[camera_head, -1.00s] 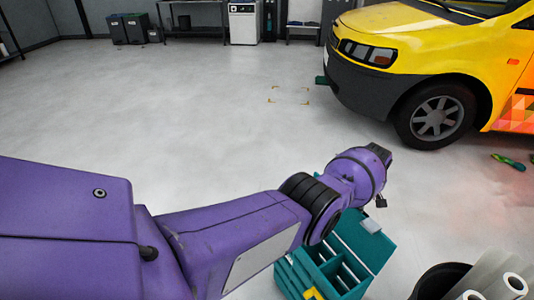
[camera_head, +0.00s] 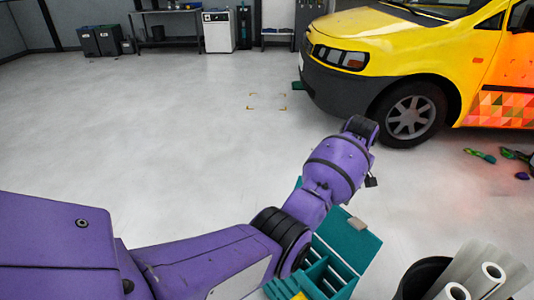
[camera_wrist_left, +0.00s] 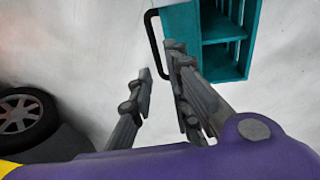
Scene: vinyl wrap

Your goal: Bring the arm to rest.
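My purple left arm (camera_head: 205,262) reaches in from the left in the head view and bends upward at its wrist (camera_head: 335,168). The gripper's fingers cannot be made out there. My right gripper is in neither view.
The open teal toolbox (camera_head: 345,242) stands below my arm and also shows in the wrist view (camera_wrist_left: 223,58). A black bin (camera_head: 418,279) with white rolls (camera_head: 478,268) is at lower right. A yellow van (camera_head: 395,50) stands at upper right. The floor left is clear.

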